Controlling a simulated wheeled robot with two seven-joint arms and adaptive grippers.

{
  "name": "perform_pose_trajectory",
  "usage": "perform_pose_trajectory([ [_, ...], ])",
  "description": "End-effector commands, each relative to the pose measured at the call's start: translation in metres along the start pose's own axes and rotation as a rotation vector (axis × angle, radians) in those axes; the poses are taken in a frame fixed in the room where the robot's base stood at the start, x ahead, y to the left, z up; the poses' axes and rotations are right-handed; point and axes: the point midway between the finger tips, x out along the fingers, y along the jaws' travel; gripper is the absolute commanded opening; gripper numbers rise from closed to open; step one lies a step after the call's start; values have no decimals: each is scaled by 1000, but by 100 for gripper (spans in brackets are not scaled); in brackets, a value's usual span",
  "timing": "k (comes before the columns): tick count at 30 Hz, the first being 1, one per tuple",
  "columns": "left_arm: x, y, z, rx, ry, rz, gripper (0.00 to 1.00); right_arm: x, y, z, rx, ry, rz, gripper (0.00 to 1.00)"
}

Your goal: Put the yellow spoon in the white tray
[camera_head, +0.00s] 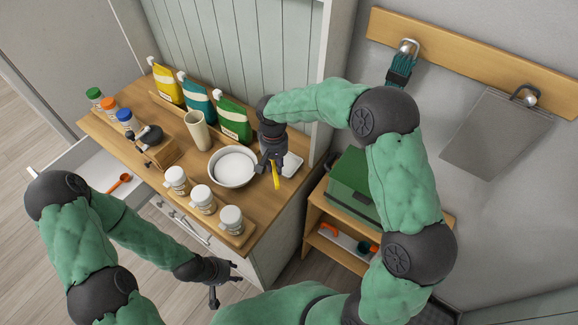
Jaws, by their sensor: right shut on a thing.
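The yellow spoon (276,178) hangs from my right gripper (271,164), which is shut on it above the right side of the wooden counter. The white tray (293,164) lies on the counter's right edge, just right of the spoon and partly hidden by my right gripper. I cannot tell how high the spoon is held. My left gripper (224,290) hangs empty in front of the cabinet, away from the counter top, with its fingers apart.
A white bowl (232,167) stands just left of the spoon, with white-lidded jars (203,199) in front. Pouches (200,102) line the back. A drawer (97,178) with an orange spoon (120,184) is pulled out at the left. A green box (350,185) stands right.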

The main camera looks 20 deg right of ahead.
Motion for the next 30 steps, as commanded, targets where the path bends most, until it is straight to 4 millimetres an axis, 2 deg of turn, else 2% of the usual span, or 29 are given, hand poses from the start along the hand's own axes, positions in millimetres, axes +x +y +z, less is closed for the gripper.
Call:
perform_pose_trajectory([
  [3,0,0,0,0,0,0,40,11,21,-18,6,-1,-1,0],
  [10,2,-1,0,0,1,0,40,47,42,-38,1,-2,0,0],
  [20,2,-1,0,0,1,0,40,65,53,-50,1,0,0,0],
  [26,3,-1,0,0,1,0,40,92,55,-53,0,-2,0,0],
  [30,3,-1,0,0,1,0,40,98,55,-54,0,1,0,0],
])
